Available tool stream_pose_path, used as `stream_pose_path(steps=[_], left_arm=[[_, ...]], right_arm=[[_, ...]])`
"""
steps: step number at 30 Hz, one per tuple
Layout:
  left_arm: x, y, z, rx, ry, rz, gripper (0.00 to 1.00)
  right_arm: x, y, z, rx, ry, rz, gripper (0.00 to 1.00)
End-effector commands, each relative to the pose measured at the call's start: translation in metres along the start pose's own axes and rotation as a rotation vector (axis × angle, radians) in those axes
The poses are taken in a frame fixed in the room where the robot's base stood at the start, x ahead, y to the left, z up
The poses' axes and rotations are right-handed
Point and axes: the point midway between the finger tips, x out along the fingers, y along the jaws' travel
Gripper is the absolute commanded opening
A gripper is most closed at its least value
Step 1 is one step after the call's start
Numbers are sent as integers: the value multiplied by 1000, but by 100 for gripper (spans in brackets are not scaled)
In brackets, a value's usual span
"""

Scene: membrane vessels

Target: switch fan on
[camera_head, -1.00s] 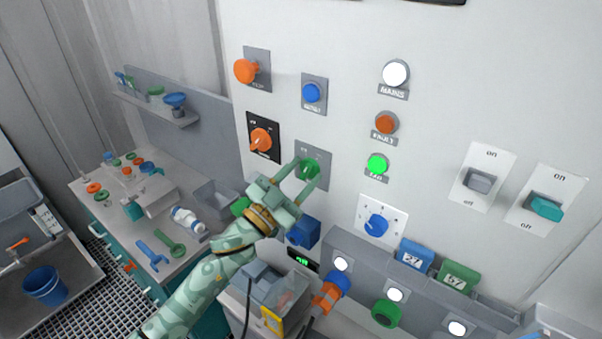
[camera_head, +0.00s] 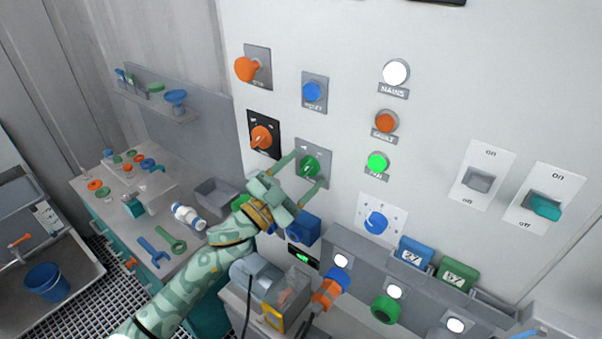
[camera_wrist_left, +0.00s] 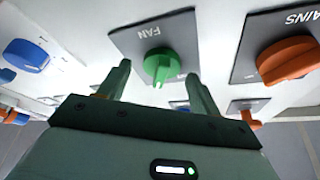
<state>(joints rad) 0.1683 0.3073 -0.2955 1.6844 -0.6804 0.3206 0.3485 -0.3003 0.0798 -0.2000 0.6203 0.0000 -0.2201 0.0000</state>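The green fan knob (camera_head: 309,166) sits on a grey plate on the white panel, and its plate reads FAN in the wrist view (camera_wrist_left: 162,66). My left gripper (camera_head: 308,168) is in front of it, with its fingers apart on either side of the knob. In the wrist view my left gripper (camera_wrist_left: 159,70) is open, with visible gaps between the knob and both fingers. The knob's pointer end faces the gripper's palm there. A green lamp (camera_head: 377,163) to the right of the knob glows. My right gripper is not in view.
An orange knob (camera_head: 262,137) on a black plate is close to the upper left of the gripper. A blue button (camera_head: 312,91) is above, a blue dial (camera_head: 376,222) to the right. A blue block (camera_head: 303,228) projects below the gripper.

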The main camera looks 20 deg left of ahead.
Motion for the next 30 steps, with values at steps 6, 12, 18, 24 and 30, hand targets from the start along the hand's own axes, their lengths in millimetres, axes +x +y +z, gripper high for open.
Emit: stream_pose_path(steps=[6,12,18,24,30], left_arm=[[0,0,0,-1,0,0,63],[-16,1,2,-2,-1,0,63],[-66,3,4,-1,-4,2,63],[-119,3,4,-3,-4,2,63],[-153,1,2,-3,-1,0,63]], right_arm=[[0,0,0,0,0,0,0],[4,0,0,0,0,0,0],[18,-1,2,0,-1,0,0],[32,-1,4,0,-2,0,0],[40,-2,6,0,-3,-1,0]])
